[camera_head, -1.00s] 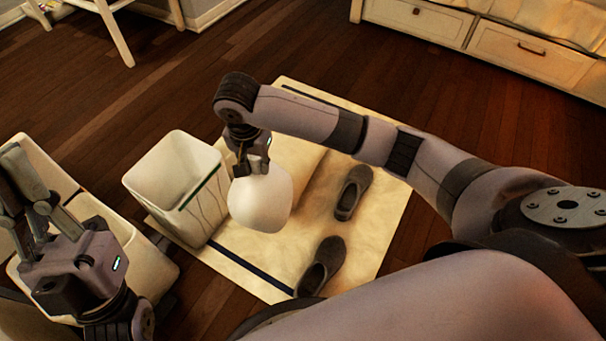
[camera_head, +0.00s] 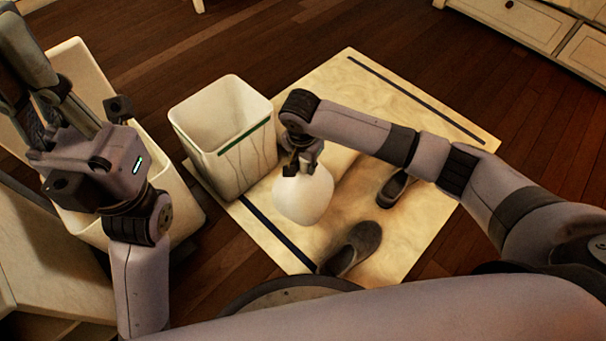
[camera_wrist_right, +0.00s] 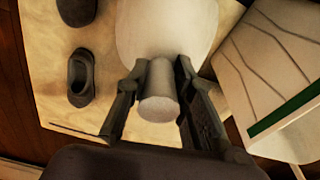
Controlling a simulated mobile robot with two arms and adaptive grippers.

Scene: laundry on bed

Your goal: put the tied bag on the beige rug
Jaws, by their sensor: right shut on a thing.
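The tied bag (camera_head: 304,198) is white and rounded, with a short tied neck. My right gripper (camera_head: 299,168) is shut on that neck from above, and the bag hangs below it over the beige rug (camera_head: 440,105). In the right wrist view the neck (camera_wrist_right: 160,92) sits between the two fingers (camera_wrist_right: 158,85), and the white body of the bag (camera_wrist_right: 165,28) spreads beyond them. I cannot tell whether the bag's underside touches the rug. My left gripper (camera_head: 92,150) is at the left, away from the bag; its finger opening is unclear.
A white bin with a green stripe (camera_head: 225,115) stands close left of the bag, at the rug's edge. Two dark slippers (camera_head: 355,246) lie right of the bag on the rug. A larger pale container (camera_head: 175,205) stands at the left. The rug's far right part is clear.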

